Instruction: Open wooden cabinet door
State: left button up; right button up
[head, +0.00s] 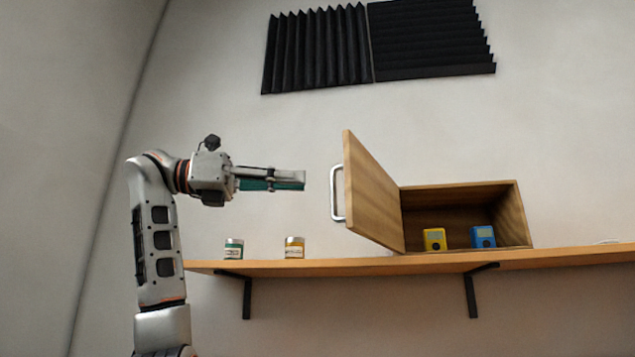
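The wooden cabinet (462,188) stands on a wall shelf at the right of the head view. Its door (372,195) is hinged on the cabinet's left side and stands swung outward, leaving the inside visible. A metal handle (334,194) is on the door's outer face. My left gripper (303,180) is left of the handle, apart from it, and points right. Its fingers overlap from this side, so I cannot tell whether they are open. I see nothing held in it. My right gripper is not in view.
A yellow instrument (434,239) and a blue instrument (483,237) stand inside the cabinet. A green-labelled jar (233,249) and a yellow-labelled jar (295,247) stand on the wooden shelf (350,266), left of the door. Black foam panels (380,45) hang above.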

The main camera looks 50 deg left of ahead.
pick_arm(q)
jog(key=shift+v, duration=2.2)
